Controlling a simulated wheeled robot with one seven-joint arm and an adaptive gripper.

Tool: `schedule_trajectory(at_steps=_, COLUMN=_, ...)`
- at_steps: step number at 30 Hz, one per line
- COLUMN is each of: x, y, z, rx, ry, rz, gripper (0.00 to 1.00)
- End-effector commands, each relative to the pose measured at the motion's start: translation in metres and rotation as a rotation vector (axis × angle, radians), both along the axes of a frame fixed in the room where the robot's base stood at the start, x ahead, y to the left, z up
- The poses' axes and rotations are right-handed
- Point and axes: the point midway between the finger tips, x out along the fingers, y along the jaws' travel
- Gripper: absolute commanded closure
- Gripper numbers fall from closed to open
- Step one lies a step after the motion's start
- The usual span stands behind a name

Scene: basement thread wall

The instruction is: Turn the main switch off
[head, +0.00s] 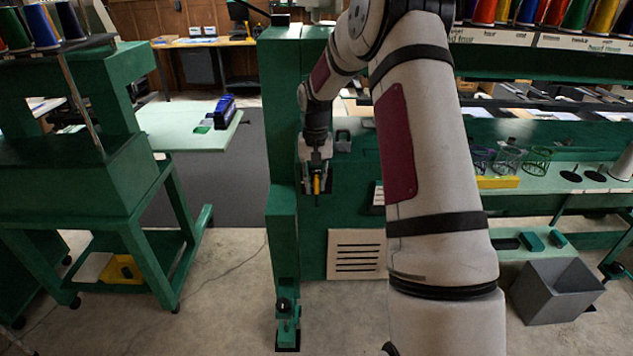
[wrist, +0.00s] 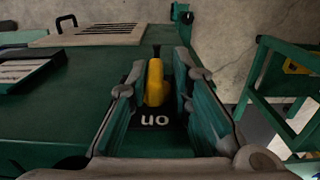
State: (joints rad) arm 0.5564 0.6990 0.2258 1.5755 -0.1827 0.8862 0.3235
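The main switch has a yellow handle (wrist: 155,84) on a dark plate with the word "on" (wrist: 155,120), upside down in the wrist view. The handle also shows in the head view (head: 317,185) on the front of the green machine (head: 283,110). My gripper (wrist: 159,72) is open, with one finger on each side of the handle. Narrow gaps seem to show between the fingers and the handle, so I see no firm grip. In the head view my gripper (head: 316,178) partly hides the switch plate.
A slotted light panel (head: 357,255) sits low on the machine, right of the switch. A green stand (head: 90,190) is at the left, with open floor between. A grey bin (head: 555,290) stands at the right.

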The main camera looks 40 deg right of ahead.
Motion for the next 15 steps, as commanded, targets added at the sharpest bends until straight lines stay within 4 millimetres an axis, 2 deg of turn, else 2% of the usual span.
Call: schedule_trajectory(at_steps=15, x=-0.0006, y=-0.004, z=-0.0015, rx=-0.088, ry=0.06, rz=-0.006, gripper=1.0)
